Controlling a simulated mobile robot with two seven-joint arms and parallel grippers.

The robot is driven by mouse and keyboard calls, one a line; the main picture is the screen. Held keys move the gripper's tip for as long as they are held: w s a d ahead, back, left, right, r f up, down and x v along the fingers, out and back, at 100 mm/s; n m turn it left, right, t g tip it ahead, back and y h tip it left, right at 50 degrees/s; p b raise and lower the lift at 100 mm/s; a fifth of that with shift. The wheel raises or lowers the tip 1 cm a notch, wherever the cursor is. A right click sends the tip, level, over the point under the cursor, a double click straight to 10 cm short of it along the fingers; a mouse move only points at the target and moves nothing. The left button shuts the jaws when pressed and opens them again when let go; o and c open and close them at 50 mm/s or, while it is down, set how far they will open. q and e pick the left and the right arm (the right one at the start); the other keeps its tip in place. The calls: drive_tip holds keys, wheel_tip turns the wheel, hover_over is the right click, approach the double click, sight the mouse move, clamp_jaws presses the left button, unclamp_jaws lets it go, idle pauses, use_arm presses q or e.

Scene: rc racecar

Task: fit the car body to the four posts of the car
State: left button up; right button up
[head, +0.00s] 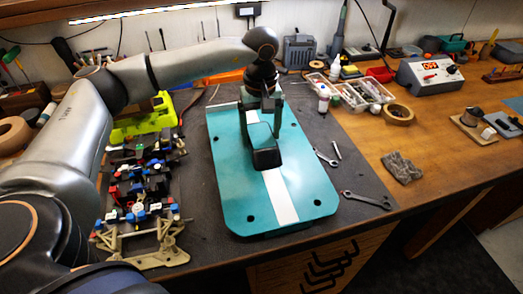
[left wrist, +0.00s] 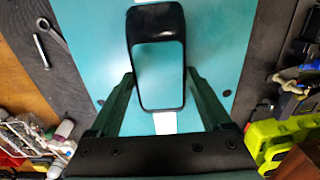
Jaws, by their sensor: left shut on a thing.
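The car body (head: 310,190) is a flat teal shell with a white stripe, a black raised frame and small holes near its corners. It lies level over the dark mat; I cannot tell whether it touches. My left gripper (head: 262,112) points down at its far half, shut on it. In the left wrist view, the fingers stand on both sides of the stripe on the teal body (left wrist: 220,30), beside the black frame (left wrist: 157,18). The car (head: 140,235), an open chassis with tan end parts and colourful components, stands left of the body. Its posts are hard to make out. My right gripper is out of view.
Wrenches (head: 365,199) and a small bolt lie right of the body. A parts tray (head: 355,95), a tape roll (head: 397,114) and a grey crumpled pad (head: 401,167) are farther right. A lime-green thing (head: 145,118) sits behind the chassis. The table's front edge is close.

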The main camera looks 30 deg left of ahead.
use_arm(q)
drive_tip(key=shift+r, duration=0.15)
drive_tip(key=shift+r+p, duration=1.45)
drive_tip(key=shift+r, duration=0.5)
